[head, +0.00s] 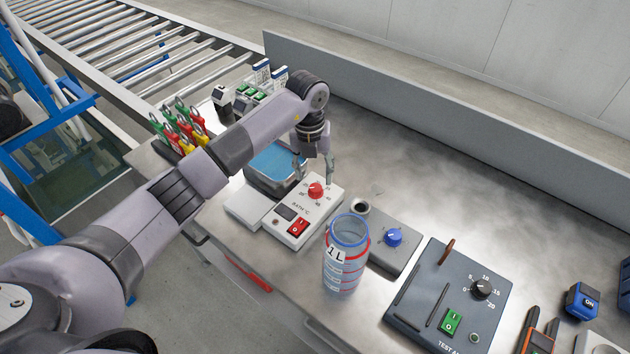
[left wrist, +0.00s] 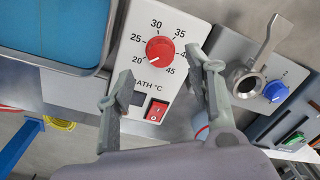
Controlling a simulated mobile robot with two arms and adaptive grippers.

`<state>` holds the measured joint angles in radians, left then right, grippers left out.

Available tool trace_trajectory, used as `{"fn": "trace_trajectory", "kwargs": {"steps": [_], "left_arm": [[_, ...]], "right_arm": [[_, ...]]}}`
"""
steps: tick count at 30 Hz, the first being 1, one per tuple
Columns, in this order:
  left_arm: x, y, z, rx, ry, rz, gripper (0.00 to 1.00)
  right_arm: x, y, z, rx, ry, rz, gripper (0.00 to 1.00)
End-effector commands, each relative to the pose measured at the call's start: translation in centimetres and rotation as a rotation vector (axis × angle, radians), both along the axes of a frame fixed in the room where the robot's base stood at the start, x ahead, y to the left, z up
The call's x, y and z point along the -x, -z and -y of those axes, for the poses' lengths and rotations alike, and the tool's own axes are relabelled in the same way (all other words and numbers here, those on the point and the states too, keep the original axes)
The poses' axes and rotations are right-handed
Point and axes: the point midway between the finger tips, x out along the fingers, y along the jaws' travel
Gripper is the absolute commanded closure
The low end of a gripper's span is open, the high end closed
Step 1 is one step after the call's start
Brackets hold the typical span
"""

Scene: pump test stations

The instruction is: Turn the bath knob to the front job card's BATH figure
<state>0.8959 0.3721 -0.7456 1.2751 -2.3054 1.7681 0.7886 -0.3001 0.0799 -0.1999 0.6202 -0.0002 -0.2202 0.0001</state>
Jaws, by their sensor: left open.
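The red bath knob (head: 316,190) sits on the white bath control box (head: 318,209), marked BATH °C. In the left wrist view the knob (left wrist: 160,48) has a white mark at its lower left, toward the 20 on a scale running to 45. My left gripper (head: 314,172) is open and empty, above the box at the knob. In the left wrist view its two fingers (left wrist: 162,78) are apart, with the knob showing beyond the gap; contact is not visible.
The blue water bath (head: 275,163) is beside the control box, which has a red switch (head: 298,226). A 1 L jug (head: 346,265), a blue knob (head: 393,237) and a dark test panel (head: 440,262) stand rightward. Colored clips (head: 180,130) stand left.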

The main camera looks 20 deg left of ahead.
Motion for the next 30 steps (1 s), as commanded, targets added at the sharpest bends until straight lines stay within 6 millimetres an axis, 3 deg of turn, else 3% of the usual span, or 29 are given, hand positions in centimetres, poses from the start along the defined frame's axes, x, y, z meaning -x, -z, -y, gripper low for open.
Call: {"fn": "trace_trajectory", "kwargs": {"steps": [6,10,21,30], "left_arm": [[0.0,3.6,0.3,0.001,0.000,-0.002,0.51],[-0.1,4.8,0.3,0.002,0.000,0.000,0.51],[-0.1,5.3,0.3,0.001,0.001,0.001,0.52],[-0.1,5.3,0.3,0.001,0.001,0.001,0.72]], "right_arm": [[0.0,-0.7,0.0,0.000,0.000,0.000,0.64],[0.0,-0.9,0.0,0.000,0.000,0.000,0.64],[0.0,-0.9,0.0,0.000,0.000,0.000,0.64],[0.0,-0.9,0.0,0.000,0.000,0.000,0.64]]}}
